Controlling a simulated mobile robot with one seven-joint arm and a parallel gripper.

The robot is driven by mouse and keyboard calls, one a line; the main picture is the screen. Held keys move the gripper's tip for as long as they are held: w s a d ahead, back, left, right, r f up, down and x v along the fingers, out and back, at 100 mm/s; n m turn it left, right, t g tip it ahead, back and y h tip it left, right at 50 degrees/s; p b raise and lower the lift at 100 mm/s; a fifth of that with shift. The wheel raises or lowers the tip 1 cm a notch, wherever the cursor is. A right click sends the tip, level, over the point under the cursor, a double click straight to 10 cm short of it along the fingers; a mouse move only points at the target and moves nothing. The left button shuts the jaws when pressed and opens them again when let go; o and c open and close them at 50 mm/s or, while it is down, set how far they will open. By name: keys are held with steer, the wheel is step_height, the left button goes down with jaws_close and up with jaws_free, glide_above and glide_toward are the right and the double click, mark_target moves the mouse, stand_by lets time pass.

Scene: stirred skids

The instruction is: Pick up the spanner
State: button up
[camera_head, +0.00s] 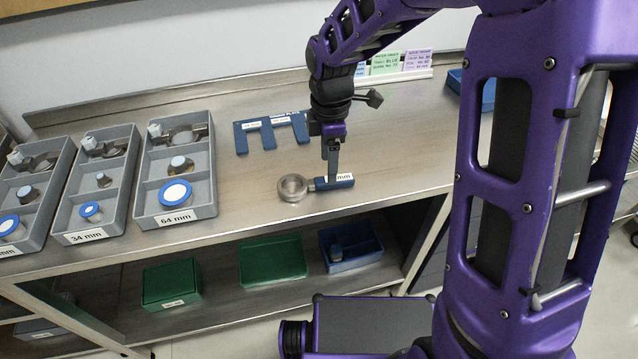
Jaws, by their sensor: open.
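A blue pronged piece (242,140) lies behind, left of my gripper. Grey trays (207,158) with metal parts fill the bench's left. Label cards (386,63) stand at the back. Green boxes (172,285) and a blue bin (350,262) sit on the lower shelf.

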mark_target(316, 184)
step_height(316, 184, down, 4)
steer(key=shift+s+f+b, duration=0.1)
steer(key=shift+b, duration=0.2)
jaws_close()
